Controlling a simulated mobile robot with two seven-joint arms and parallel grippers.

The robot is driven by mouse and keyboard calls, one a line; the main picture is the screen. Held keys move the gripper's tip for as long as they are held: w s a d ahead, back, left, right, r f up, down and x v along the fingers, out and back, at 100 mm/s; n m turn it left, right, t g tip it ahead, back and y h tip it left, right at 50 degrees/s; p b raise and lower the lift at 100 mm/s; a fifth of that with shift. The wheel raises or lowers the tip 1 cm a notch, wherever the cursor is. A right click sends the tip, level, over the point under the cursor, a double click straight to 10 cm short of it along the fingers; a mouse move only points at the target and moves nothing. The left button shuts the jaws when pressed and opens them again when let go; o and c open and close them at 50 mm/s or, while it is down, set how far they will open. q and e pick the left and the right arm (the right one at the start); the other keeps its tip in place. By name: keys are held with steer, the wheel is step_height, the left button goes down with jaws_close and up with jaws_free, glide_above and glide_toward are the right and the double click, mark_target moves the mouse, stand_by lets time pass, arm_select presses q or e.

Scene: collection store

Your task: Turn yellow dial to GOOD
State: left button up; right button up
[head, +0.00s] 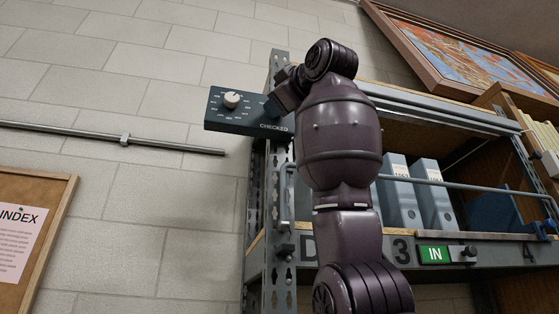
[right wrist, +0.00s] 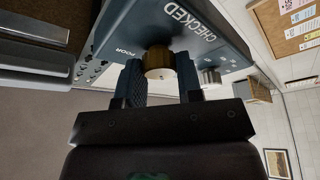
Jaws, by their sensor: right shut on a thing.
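The yellow dial (right wrist: 158,63) sits on a dark blue-grey box (head: 236,118) marked CHECKED, fixed at the upper corner of the shelf rack. In the right wrist view the word POOR shows on the box (right wrist: 140,25) to the left of the dial; other marks around it and its pointer are hidden. My right gripper (right wrist: 161,76) is shut on the yellow dial, one finger on each side. In the head view my own arm hides the dial. A white knob (head: 231,99) with small marks around it is on the same box, left of my gripper. My left gripper is not in view.
The grey rack (head: 272,200) holds blue-grey binders (head: 400,195) behind a rail. A green IN sign (head: 434,254) is on its front edge. A metal rail (head: 120,137) runs along the brick wall to the left, above a notice board (head: 58,240). A framed picture leans top right.

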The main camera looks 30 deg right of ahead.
steer(key=o, duration=0.9)
steer(key=shift+s, duration=0.1)
steer(key=b+v, duration=0.3)
steer(key=v, duration=0.7)
steer(key=shift+s, duration=0.35)
steer(key=shift+f, duration=0.1)
